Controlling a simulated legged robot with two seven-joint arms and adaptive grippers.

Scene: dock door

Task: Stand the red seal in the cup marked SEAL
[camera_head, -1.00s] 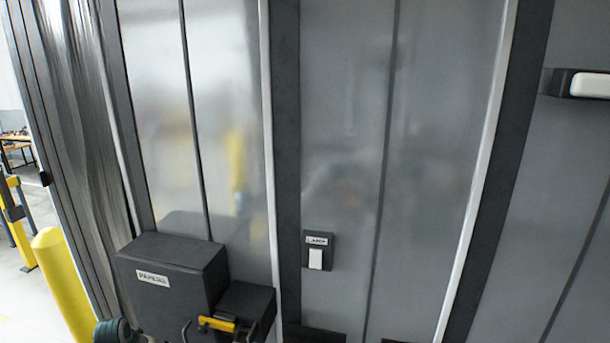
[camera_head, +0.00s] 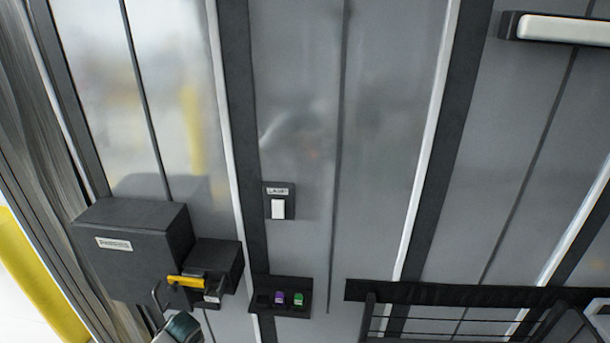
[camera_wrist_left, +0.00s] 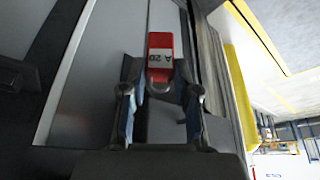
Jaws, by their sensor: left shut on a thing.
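A red block-shaped thing with a white label reading "A 20", which looks like the red seal (camera_wrist_left: 160,50), shows in the left wrist view. My left gripper (camera_wrist_left: 159,82) is shut on its lower end, one finger on each side. In the head view, part of my left arm (camera_head: 180,329) shows at the bottom left, below the dark boxes. The seal cannot be made out there. I cannot read the word SEAL anywhere, and no cup can be told for certain. My right gripper is out of view.
A dark labelled box (camera_head: 130,265) and a smaller dark box (camera_head: 226,262) with a yellow bar (camera_head: 186,281) are at lower left. Beside them, a small rack (camera_head: 265,281) holds a purple piece (camera_head: 280,298) and a green piece (camera_head: 299,298). A lamp switch (camera_head: 278,208) sits above.

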